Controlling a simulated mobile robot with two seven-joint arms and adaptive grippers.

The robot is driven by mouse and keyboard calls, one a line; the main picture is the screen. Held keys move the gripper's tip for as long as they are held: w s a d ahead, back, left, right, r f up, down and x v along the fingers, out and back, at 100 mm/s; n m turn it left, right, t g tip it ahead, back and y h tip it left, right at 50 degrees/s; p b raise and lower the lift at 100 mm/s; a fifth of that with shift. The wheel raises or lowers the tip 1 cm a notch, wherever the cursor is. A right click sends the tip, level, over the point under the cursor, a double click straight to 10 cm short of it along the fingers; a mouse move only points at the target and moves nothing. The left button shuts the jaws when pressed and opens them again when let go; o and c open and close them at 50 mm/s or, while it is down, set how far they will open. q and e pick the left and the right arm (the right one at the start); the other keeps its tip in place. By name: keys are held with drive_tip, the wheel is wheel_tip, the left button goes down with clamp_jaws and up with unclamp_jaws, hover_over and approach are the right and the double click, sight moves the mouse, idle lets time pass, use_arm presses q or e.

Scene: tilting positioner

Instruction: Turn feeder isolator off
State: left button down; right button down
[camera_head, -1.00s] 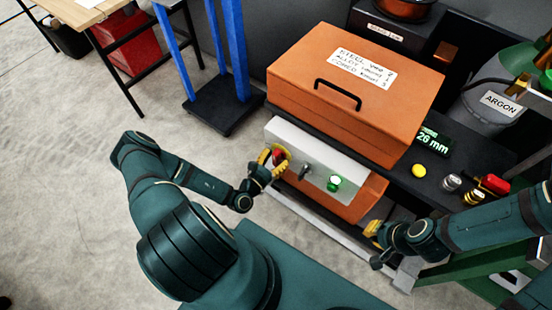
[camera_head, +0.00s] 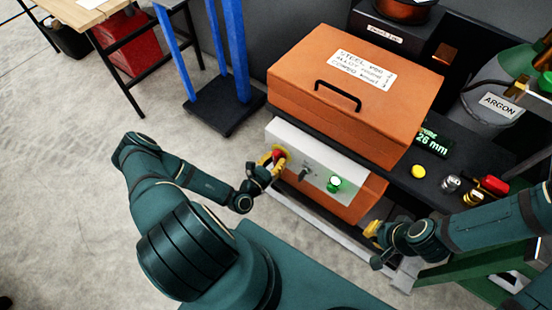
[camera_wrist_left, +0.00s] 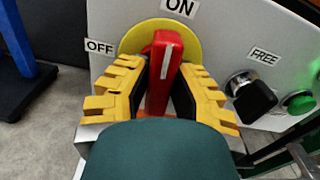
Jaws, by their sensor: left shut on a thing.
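The feeder isolator is a red handle (camera_wrist_left: 162,75) on a round yellow plate (camera_wrist_left: 195,38), on the light grey front panel (camera_head: 318,158). In the left wrist view the handle stands about upright, its white mark toward the ON label (camera_wrist_left: 180,6). The OFF label (camera_wrist_left: 99,47) is to its left. My left gripper (camera_wrist_left: 160,85) is shut on the handle, with yellow fingers on both sides. In the head view it (camera_head: 274,158) covers much of the isolator. My right gripper (camera_head: 372,232) is near the panel's lower right; its finger gap cannot be made out.
A black knob (camera_wrist_left: 254,97) under a FREE label and a green lit button (camera_head: 334,183) sit right of the isolator. An orange box (camera_head: 300,75) stands above the panel. A blue-posted stand (camera_head: 228,112) is at the left. Open floor lies left of the panel.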

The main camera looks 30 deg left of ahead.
use_arm(q)
drive_tip(key=n+p, duration=0.1)
drive_tip(key=n, duration=1.1)
drive_tip(key=shift+w, duration=0.1)
drive_tip(key=shift+d+n, duration=0.1)
drive_tip(key=shift+n, duration=2)
drive_tip(key=c, duration=0.8)
unclamp_jaws()
